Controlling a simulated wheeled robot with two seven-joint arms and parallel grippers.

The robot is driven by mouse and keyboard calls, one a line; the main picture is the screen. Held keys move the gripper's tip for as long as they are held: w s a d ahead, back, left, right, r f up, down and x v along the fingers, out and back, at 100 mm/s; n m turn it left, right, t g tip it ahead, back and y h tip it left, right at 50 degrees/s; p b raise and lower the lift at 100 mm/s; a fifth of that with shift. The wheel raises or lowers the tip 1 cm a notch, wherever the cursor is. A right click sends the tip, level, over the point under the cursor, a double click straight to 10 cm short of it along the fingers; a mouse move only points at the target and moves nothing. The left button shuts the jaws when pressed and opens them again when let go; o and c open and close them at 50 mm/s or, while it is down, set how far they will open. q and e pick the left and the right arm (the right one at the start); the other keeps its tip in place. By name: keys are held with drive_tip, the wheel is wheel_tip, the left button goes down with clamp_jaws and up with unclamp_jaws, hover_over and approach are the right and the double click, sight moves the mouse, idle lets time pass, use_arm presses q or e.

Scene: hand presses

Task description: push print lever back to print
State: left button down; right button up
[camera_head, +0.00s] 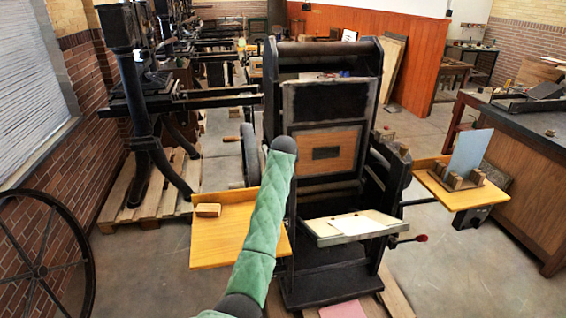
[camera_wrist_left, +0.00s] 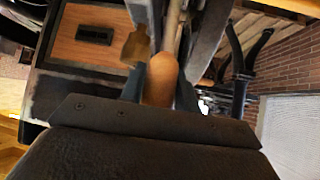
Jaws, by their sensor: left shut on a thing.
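The black hand press (camera_head: 325,100) stands in the middle of the head view, with a wooden panel (camera_head: 325,152) on its upright face. My left arm, in a green sleeve, reaches up to the press's left side. Its gripper is hidden there behind my wrist. In the left wrist view, my left gripper (camera_wrist_left: 162,88) is shut on the rounded wooden handle of the print lever (camera_wrist_left: 160,74). The lever's rod runs upward, away from the camera. The wooden panel with its dark plate (camera_wrist_left: 94,34) shows to the left of the handle. My right gripper is not in view.
A wooden side shelf (camera_head: 225,245) with a small block (camera_head: 208,210) is left of the press. Another shelf (camera_head: 460,195) holds a pale sheet (camera_head: 468,152) at right. A tilted tray (camera_head: 330,238) with paper and a red-knobbed rod (camera_head: 420,238) stick out in front.

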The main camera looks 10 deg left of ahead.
use_arm(q)
drive_tip(key=shift+w+r, duration=0.1)
drive_tip(key=shift+r, duration=0.1)
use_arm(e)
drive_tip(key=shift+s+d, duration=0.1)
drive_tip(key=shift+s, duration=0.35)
use_arm(q)
drive_tip(key=shift+a+r, duration=0.1)
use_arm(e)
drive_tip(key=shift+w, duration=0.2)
